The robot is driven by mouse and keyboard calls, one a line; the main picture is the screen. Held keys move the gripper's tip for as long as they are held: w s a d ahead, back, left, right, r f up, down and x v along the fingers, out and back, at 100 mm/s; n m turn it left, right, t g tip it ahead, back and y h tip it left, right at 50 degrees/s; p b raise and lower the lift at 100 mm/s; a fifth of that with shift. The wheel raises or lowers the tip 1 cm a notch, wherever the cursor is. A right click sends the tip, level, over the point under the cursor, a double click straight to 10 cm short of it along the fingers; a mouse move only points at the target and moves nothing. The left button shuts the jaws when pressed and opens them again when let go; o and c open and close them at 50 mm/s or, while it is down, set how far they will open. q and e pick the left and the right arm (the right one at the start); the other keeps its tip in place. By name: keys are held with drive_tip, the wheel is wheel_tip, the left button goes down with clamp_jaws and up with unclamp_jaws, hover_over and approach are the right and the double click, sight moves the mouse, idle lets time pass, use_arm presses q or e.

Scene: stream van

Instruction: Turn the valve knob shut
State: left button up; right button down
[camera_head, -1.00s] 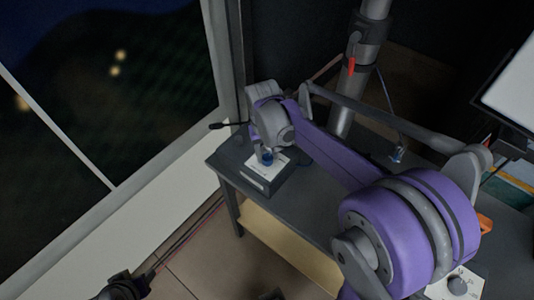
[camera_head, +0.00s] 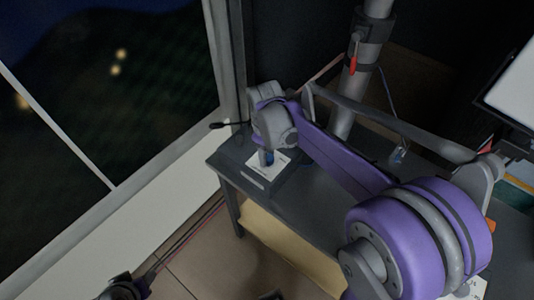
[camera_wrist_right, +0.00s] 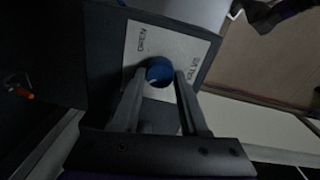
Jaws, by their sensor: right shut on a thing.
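The valve knob (camera_wrist_right: 158,72) is a small round blue knob on a pale label plate (camera_wrist_right: 150,40) set on a dark box. In the wrist view it sits between the two fingertips of my right gripper (camera_wrist_right: 157,80), which is shut on it. Lettering that seems to read OPEN is at the plate's left; the lettering at its right is hard to read.
The box stands at the left end of a dark grey table (camera_head: 300,205). A grey pole (camera_head: 355,85) with a red lever (camera_head: 353,65) rises behind it. A window (camera_head: 100,90) is on the left. A monitor (camera_head: 515,85) is at the right. My purple arm covers much of the table.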

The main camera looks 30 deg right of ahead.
drive_tip(key=shift+n, duration=0.4)
drive_tip(key=shift+c, duration=2.1)
unclamp_jaws()
drive_tip(key=shift+r, duration=0.1)
wheel_tip(320, 180, up, 11)
drive_tip(key=shift+s+a+p, duration=0.15)
drive_tip(key=shift+p, duration=0.25)
drive_tip(key=shift+f, duration=0.2)
drive_tip(key=s+a+f+m+t, duration=0.2)
drive_tip(key=s+f, duration=0.3)
drive_tip(key=s, duration=0.3)
drive_tip(key=s+a+f+m+t, duration=0.3)
drive_tip(key=s+a+f+m, duration=0.1)
drive_tip(key=s, duration=0.3)
drive_tip(key=shift+s+a+f+m+p, duration=0.15)
drive_tip(key=shift+s+f+m+p, duration=0.2)
drive_tip(key=shift+f+m+p, duration=0.15)
